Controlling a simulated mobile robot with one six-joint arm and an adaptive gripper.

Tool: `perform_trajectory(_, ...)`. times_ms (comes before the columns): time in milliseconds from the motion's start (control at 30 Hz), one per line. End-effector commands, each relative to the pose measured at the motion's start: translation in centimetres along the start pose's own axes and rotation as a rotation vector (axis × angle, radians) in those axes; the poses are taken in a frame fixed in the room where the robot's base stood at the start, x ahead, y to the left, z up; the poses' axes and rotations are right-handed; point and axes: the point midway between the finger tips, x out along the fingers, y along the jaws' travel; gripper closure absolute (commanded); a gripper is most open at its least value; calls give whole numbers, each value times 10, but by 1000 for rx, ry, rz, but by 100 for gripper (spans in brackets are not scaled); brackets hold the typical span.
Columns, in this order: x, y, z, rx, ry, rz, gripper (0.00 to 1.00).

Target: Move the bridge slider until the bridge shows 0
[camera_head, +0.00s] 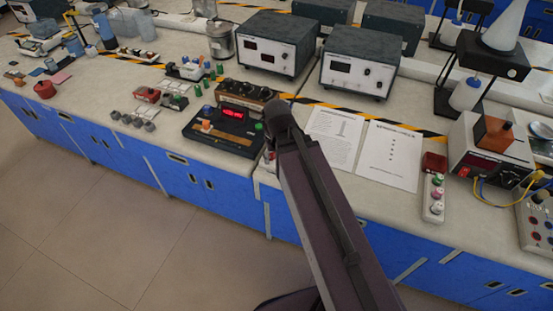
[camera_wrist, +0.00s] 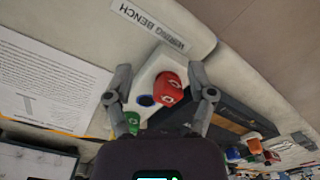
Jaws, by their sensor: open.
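The bridge is a black board (camera_head: 193,140) on the bench, with a lit red display (camera_head: 233,114) whose digits are too small to read. An orange slider knob (camera_head: 206,126) sits at the board's left part. In the wrist view the dark board (camera_wrist: 232,118) lies to the right of my gripper, partly hidden by the right finger, with a small orange part (camera_wrist: 251,136) on it. My gripper (camera_wrist: 160,72) is open, its fingers either side of a white block (camera_wrist: 146,75) with a red knob (camera_wrist: 170,89); contact cannot be told. In the head view my arm hides the gripper.
A box with several knobs (camera_head: 246,91) stands behind the board. Printed sheets (camera_head: 389,155) lie right of my arm. Two metered instruments (camera_head: 357,72) stand at the back. Small components (camera_head: 133,120) lie left of the board. The bench's front edge is close.

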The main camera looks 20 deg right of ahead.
Motion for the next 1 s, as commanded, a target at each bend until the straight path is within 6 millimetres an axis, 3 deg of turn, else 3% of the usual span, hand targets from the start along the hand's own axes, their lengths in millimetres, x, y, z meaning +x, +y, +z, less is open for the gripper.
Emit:
perform_trajectory(567, -5, -3, -7, 3, 0, 0, 29)
perform_trajectory(767, -25, -22, -42, 23, -1, 2, 29)
perform_trajectory(1000, -66, -72, -114, 73, -1, 5, 29)
